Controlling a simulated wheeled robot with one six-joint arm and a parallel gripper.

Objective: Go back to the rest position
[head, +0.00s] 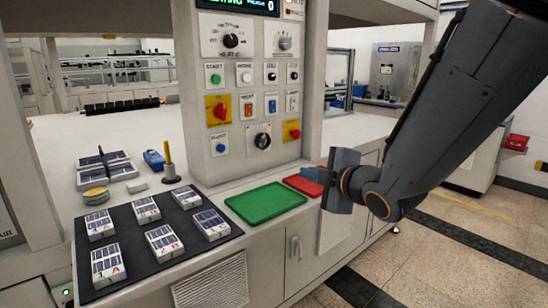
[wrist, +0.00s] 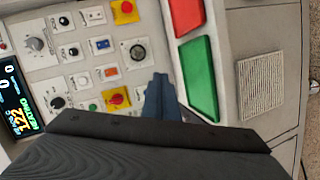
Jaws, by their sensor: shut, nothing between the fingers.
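My gripper (head: 312,174) is at the right in the head view, beside the control column and over the right end of the red tray. Its dark arm comes down from the upper right. In the wrist view the blue fingers (wrist: 161,97) are together, with nothing between them, and the dark gripper body hides the lower part of the picture.
A green tray (head: 265,203) and a red tray (head: 303,186) lie on the counter. The control column (head: 255,90) stands behind them. A black mat (head: 122,284) with several labelled stacks is at the left. Floor is open at the right.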

